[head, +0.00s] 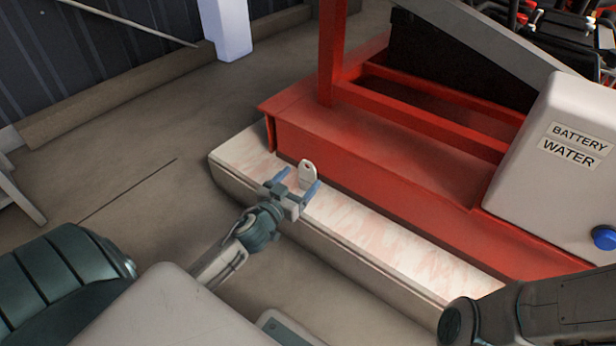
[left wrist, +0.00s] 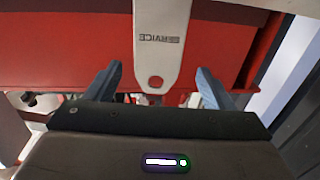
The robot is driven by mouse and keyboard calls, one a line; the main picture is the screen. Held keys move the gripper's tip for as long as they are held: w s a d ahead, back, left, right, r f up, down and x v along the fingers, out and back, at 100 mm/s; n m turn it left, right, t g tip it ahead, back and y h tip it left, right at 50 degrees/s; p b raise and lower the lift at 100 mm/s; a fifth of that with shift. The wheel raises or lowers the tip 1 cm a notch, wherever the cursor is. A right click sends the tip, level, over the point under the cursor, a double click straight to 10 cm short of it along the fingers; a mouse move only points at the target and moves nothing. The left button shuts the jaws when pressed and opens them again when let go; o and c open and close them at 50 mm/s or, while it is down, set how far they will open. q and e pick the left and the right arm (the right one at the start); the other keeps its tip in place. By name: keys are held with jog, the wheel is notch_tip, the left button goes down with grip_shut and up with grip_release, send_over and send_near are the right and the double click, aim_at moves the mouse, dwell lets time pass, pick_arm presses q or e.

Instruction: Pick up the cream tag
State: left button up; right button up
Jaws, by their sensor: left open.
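The cream tag (head: 307,170) is a small pale plate with a rounded end and a hole, at the pale ledge beside the red frame. My left gripper (head: 296,185) is open at the tag, with its blue fingers to either side. In the left wrist view the tag (left wrist: 157,55) lies between the two fingers, with gaps on both sides. Dark lettering shows on it, and its hole is toward the gripper. I cannot tell how the tag is supported. My right gripper is out of view; only part of my right arm shows.
The pale, worn ledge (head: 385,240) runs along the red pump frame (head: 390,170). A white box (head: 560,160) labelled BATTERY WATER, with a blue knob (head: 604,237), stands at the right. A red upright post (head: 332,50) rises behind the tag. Bare floor (head: 130,185) lies to the left.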

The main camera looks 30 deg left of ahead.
aim_at(307, 175)
pick_arm(q)
jog(key=shift+w+d+f+p, duration=0.1)
jog(key=shift+w+f+p, duration=0.05)
jog(key=shift+w, duration=0.6)
jog(key=shift+w+f+p, duration=0.15)
jog(key=shift+w+p, duration=0.05)
jog(key=shift+w, duration=0.6)
jog(key=shift+w+d+f+p, duration=0.1)
jog(key=shift+w+f+p, duration=0.05)
jog(key=shift+w, duration=0.6)
jog(key=c, duration=1.1)
jog(key=shift+r, duration=0.1)
notch_tip(307, 175, up, 3)
jog(key=p, duration=0.3)
jog(key=shift+r, duration=0.2)
jog(key=shift+s+d+r, duration=0.1)
jog(key=shift+s+r, duration=0.05)
jog(key=shift+s, duration=0.1)
jog(key=s+d, duration=0.2)
jog(key=s, duration=0.2)
jog(key=s+d, duration=0.3)
jog(key=s, duration=0.1)
jog(key=s+d+r+p, duration=0.1)
jog(key=s+d, duration=0.2)
jog(key=s, duration=0.2)
jog(key=shift+d+r, duration=0.1)
jog(key=shift+d, duration=0.05)
